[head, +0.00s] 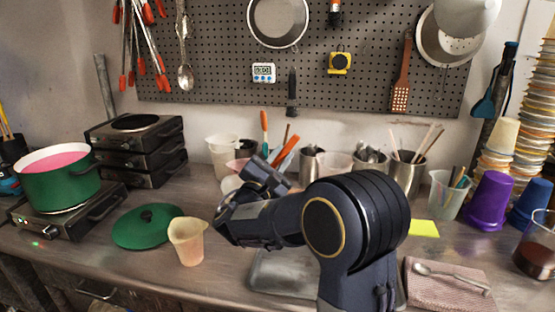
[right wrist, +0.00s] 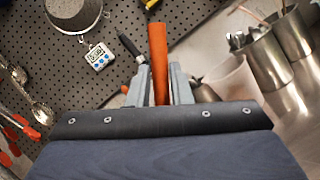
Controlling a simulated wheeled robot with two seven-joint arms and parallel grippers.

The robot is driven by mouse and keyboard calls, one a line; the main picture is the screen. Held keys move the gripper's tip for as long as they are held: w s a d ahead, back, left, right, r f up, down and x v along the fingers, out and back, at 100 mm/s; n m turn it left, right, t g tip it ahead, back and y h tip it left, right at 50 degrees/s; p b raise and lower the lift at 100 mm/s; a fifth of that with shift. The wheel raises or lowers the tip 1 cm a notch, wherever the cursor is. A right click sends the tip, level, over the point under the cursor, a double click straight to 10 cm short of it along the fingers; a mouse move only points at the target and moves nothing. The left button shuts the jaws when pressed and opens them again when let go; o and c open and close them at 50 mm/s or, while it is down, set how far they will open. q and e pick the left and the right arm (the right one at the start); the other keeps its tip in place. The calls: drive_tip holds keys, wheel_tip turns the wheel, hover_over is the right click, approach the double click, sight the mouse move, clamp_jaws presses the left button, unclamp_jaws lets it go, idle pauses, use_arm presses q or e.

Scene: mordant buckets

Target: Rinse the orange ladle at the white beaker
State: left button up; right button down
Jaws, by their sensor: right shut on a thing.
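My right gripper (head: 266,172) is behind my forearm in the head view, over the back middle of the steel table. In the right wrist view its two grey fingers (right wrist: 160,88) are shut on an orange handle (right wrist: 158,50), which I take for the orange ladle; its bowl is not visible. In the head view, an orange strip (head: 286,152) shows beside the gripper. A whitish beaker (head: 221,158) stands upright at the back, left of the gripper. A cream spouted beaker (head: 187,241) stands nearer the front. I cannot tell which is the white beaker. My left gripper is not in view.
A green pot (head: 60,185) with pink liquid sits on a hot plate at left; its green lid (head: 147,227) lies nearby. Steel utensil cans (head: 406,172) line the back. A purple cup (head: 489,202) and a spoon on a pink cloth (head: 450,288) are at right.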

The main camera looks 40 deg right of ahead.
drive_tip(key=shift+a, duration=0.8)
drive_tip(key=shift+d, duration=0.85)
drive_tip(key=shift+r, duration=0.1)
wheel_tip(320, 180, up, 12)
drive_tip(key=p, duration=0.9)
drive_tip(key=shift+r+p, duration=0.15)
drive_tip(key=shift+p, duration=0.2)
idle(2.1)
wheel_tip(320, 180, up, 5)
drive_tip(key=p, duration=0.3)
drive_tip(key=shift+p, duration=0.35)
